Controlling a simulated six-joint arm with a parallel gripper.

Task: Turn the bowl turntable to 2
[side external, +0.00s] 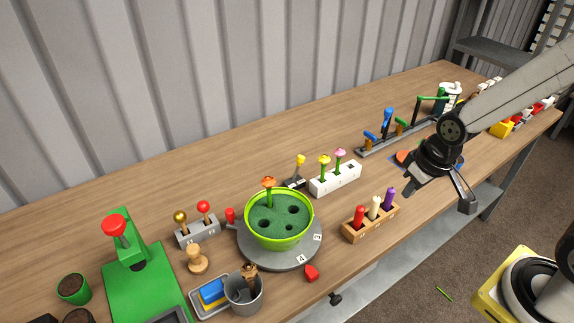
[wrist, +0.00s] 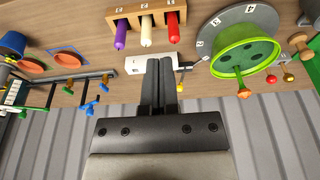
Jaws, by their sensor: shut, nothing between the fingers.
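The turntable (side external: 265,258) is a round grey disc on the table, also at the upper right of the wrist view (wrist: 215,38). A bright green bowl (side external: 278,240) with dark holes stands on it, with one orange flower (side external: 268,183) upright in a hole. A red marker (side external: 311,273) lies beside the disc, near that tag. My gripper (side external: 409,189) is shut and empty, above the table to the right of the turntable; its fingers show in the wrist view (wrist: 160,66).
A wooden rack (side external: 370,222) with red, white and purple pegs stands right of the turntable. A white block (side external: 336,178) with flowers is behind. A grey metal cup (side external: 244,294) and a grey switch box (side external: 198,231) stand close by the disc at left.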

